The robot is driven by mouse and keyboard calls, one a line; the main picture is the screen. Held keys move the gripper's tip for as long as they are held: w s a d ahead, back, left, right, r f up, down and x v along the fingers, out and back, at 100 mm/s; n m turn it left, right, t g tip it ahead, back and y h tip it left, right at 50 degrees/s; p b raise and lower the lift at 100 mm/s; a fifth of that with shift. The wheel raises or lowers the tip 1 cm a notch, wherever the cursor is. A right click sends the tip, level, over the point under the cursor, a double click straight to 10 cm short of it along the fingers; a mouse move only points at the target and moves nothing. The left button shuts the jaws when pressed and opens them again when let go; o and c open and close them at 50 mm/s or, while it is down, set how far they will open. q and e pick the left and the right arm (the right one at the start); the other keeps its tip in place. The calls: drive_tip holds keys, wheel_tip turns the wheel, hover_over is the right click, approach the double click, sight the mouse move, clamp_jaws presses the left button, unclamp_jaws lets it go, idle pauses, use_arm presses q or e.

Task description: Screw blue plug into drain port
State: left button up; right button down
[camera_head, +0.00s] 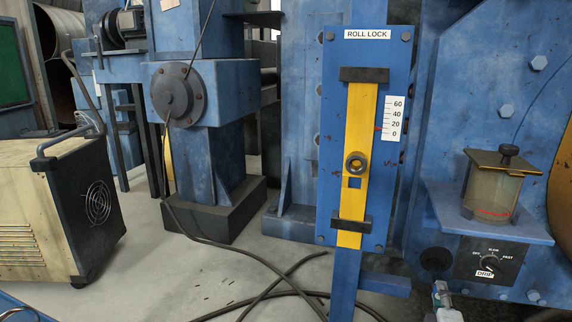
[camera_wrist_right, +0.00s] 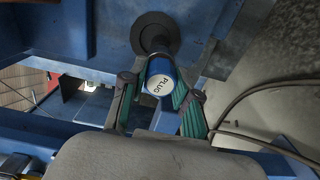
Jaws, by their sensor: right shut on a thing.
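The blue plug (camera_wrist_right: 160,77) has a white end face marked PLUG, which is turned toward the right wrist camera. My right gripper (camera_wrist_right: 158,97) is shut on it, with a green-padded finger on each side. The drain port shows as a black round flange (camera_wrist_right: 155,28) directly beyond the plug; the plug's far end lines up with its middle and appears to meet it. How deep the plug sits is hidden. In the head view the right gripper (camera_head: 441,294) is at the bottom, just below the dark round port (camera_head: 436,260); the plug cannot be made out there. My left gripper is not in view.
Above the port, a shelf (camera_head: 540,230) carries a clear cup (camera_head: 490,195) with a lid. A DRIP dial (camera_head: 489,262) is right of the port. The ROLL LOCK panel (camera_head: 335,170) stands to the left. Dark cables (camera_head: 235,248) lie on the floor.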

drive_tip(key=shift+r+m, duration=0.2)
drive_tip(key=shift+m, duration=1.2)
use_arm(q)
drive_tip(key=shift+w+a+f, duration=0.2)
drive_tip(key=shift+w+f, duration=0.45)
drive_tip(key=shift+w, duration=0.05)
